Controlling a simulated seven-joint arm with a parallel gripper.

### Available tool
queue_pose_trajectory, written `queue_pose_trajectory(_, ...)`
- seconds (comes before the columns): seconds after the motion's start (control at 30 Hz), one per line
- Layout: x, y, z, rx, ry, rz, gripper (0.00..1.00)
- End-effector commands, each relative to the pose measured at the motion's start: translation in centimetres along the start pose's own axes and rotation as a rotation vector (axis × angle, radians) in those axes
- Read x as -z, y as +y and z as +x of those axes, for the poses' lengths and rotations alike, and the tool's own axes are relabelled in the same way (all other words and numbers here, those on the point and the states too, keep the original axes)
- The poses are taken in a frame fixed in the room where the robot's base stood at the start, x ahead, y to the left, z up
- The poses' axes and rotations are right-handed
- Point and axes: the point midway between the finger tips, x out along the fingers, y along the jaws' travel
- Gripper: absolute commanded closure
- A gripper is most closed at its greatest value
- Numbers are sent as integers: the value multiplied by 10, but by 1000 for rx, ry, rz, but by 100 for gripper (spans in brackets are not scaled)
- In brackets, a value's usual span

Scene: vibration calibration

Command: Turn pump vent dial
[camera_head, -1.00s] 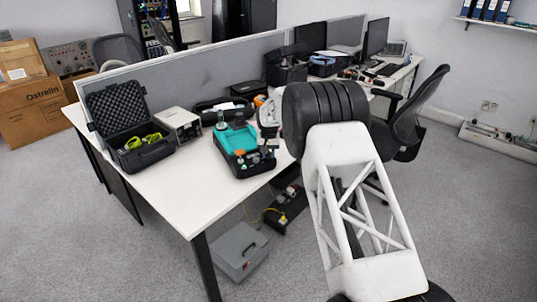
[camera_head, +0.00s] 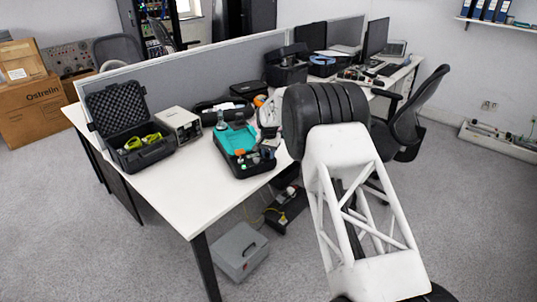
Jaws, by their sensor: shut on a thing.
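A teal and black open case (camera_head: 232,141) lies near the right edge of the white desk, with several small fittings in its front part. I cannot make out a pump vent dial on either; the details are too small. My arm's black joint and white lattice link fill the right middle of the view.
A black foam-lined case (camera_head: 133,130) with green-yellow items stands open at the desk's left, beside a beige box instrument (camera_head: 181,124). A grey partition (camera_head: 190,75) runs behind. The desk's front left (camera_head: 185,195) is clear. A black chair (camera_head: 420,110) stands right of my arm.

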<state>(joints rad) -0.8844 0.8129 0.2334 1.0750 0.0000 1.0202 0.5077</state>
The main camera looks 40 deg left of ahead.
Motion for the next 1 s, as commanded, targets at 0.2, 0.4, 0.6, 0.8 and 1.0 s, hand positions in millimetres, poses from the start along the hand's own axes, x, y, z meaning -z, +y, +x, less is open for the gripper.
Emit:
queue_pose_trajectory(0.2, 0, 0, 0, 0, 0, 0, 62)
queue_pose_trajectory(0.4, 0, 0, -1, 0, 0, -1, 62)
queue_pose_trajectory(0.6, 0, 0, -11, 1, 2, -1, 62)
queue_pose_trajectory(0.8, 0, 0, -33, 1, 1, -1, 62)
queue_pose_trajectory(1.0, 0, 0, -58, 0, 1, -1, 62)
